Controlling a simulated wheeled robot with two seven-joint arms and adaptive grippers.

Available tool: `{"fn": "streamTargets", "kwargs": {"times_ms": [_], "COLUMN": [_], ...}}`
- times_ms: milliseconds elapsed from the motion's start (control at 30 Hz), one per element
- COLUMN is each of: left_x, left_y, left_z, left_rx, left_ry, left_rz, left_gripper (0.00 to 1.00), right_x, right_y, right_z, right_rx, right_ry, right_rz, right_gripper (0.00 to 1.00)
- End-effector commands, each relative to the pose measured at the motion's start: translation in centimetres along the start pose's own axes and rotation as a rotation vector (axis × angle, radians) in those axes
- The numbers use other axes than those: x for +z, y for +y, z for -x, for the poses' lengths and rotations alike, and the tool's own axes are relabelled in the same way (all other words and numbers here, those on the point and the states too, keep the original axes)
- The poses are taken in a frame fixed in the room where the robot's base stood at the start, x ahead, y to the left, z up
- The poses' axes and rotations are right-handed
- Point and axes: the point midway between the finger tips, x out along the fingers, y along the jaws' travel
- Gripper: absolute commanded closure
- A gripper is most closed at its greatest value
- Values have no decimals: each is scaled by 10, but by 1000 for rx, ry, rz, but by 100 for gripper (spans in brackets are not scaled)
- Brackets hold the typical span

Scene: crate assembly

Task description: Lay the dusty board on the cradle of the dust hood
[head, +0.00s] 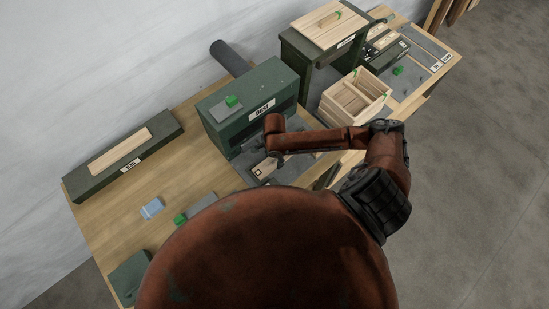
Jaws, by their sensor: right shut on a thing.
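The dust hood (225,128) is a dark green box with a label on its front, standing on the bench in the middle of the head view. A light wooden board (261,170) with a small dark square mark lies in front of the hood's opening, over a grey surface. My right arm reaches in from the right, and my right gripper (279,157) points down at the board, shut on it. The arm hides much of the board and the cradle, so I cannot tell whether the board touches the cradle. My left gripper is out of the picture.
A long green box (80,183) with a wooden strip stands at the left. An open wooden crate (338,112) stands right of the hood, below a green stand with a wooden panel (329,24).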

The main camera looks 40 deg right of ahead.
Motion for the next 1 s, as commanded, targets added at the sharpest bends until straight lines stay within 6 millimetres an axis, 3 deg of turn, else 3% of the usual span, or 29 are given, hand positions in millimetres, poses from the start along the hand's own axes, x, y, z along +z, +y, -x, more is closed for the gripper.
{"fn": "streamTargets", "kwargs": {"times_ms": [333, 367, 633, 1000], "left_x": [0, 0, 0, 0], "left_y": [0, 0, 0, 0], "left_z": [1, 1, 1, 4], "left_rx": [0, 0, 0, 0], "left_ry": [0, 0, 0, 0], "left_rz": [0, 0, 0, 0], "left_gripper": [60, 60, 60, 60], "right_x": [0, 0, 0, 0], "right_y": [0, 0, 0, 0], "right_z": [-1, -1, -1, 1], "right_rx": [-1, -1, 0, 0], "right_ry": [0, 0, 0, 0], "right_rz": [0, 0, 0, 0], "right_gripper": [85, 56, 37, 37]}}
